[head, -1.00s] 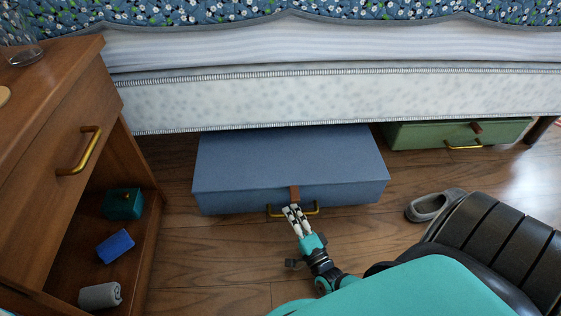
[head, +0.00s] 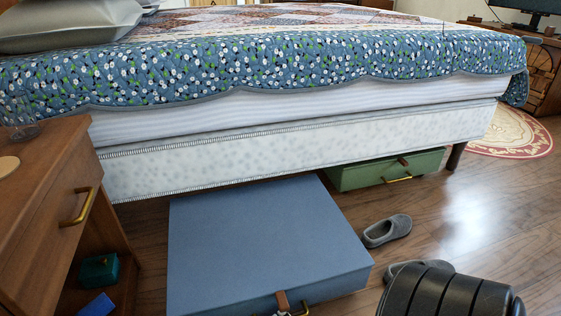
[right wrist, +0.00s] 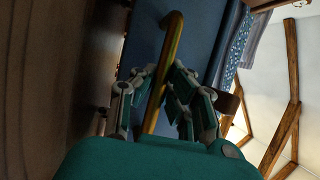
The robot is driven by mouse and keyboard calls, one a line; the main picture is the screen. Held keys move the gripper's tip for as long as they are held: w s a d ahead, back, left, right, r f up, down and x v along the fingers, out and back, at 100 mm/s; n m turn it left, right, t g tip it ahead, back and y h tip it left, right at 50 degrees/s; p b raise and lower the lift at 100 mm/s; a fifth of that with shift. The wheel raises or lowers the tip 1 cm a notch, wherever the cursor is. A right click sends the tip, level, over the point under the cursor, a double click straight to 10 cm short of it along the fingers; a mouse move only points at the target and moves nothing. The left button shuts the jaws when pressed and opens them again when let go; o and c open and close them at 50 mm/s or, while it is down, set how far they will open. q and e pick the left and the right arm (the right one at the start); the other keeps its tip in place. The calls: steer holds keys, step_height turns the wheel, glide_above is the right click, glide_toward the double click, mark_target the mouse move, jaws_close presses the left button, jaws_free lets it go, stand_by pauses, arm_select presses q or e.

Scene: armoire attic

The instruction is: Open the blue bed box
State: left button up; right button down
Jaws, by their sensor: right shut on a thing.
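The blue bed box (head: 265,235) lies on the wooden floor, with much of its top out in front of the bed and its far edge at the bed's underside. Its lid looks shut. A brown strap (head: 282,300) hangs at the middle of its front, beside a brass handle (head: 306,309) cut off by the bottom edge of the head view. In the right wrist view my right gripper (right wrist: 165,92) is shut on the brass handle (right wrist: 173,42), which runs between its fingers. In the head view that gripper is almost wholly out of frame. My left gripper is not in view.
A wooden nightstand (head: 50,200) stands close on the left. The bed (head: 300,135) spans the back. A green box (head: 385,172) sits under it at the right, with grey slippers (head: 387,231) nearby. Floor at the right (head: 490,220) is clear.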

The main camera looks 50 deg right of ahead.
steer(key=shift+s+a+f, duration=0.15)
steer(key=shift+s+a, duration=0.05)
steer(key=shift+s, duration=0.15)
